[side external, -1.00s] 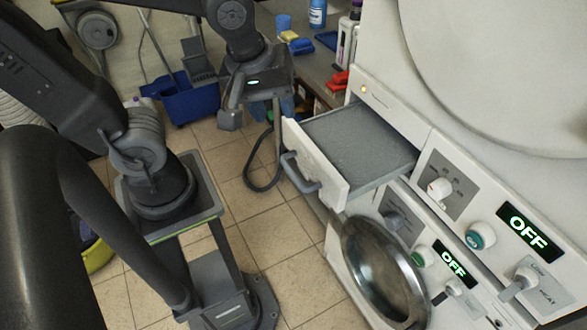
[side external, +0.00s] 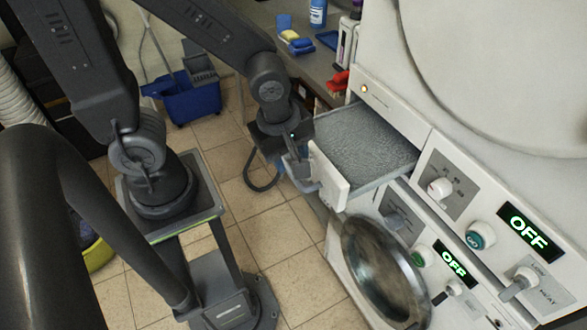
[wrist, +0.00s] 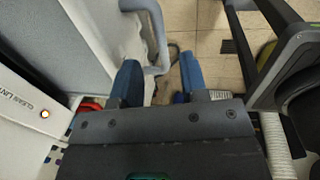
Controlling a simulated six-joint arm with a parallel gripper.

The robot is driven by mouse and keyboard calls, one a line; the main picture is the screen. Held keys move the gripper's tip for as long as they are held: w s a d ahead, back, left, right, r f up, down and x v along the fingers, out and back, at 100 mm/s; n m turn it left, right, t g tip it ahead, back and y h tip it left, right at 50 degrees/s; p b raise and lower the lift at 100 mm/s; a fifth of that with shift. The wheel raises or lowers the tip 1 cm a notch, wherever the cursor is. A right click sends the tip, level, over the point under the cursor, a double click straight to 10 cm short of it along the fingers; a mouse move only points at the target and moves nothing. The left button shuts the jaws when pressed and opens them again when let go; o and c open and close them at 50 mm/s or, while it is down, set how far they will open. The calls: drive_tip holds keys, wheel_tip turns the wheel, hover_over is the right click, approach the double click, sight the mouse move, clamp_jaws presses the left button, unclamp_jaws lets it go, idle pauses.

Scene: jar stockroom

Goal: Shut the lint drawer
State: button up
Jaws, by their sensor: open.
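The lint drawer (side external: 370,147) is pulled out of the white machine front, with grey fuzzy lint inside. Its white front (side external: 332,182) carries a grey loop handle, partly hidden by my gripper in the side view. My gripper (side external: 303,176) is at the drawer's front, beside the handle. In the wrist view, my gripper's blue fingers (wrist: 160,80) are apart, and the handle (wrist: 157,48) shows in the gap between them, towards the fingertips. I cannot tell whether a finger touches it. Nothing is clamped.
A round glass door (side external: 385,270) stands below the drawer, with knobs and "OFF" displays (side external: 530,232) to the right. An amber light (side external: 364,89) glows beside the drawer. A shelf with bottles (side external: 318,14) is behind. A blue mop bucket (side external: 192,100) stands on the tiled floor.

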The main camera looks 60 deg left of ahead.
drive_tip(key=shift+w+f, duration=0.25)
drive_tip(key=shift+f, duration=1)
drive_tip(key=shift+w+f, duration=0.2)
drive_tip(key=shift+f, duration=1.05)
drive_tip(key=shift+c, duration=0.5)
clamp_jaws()
drive_tip(key=shift+w, duration=0.1)
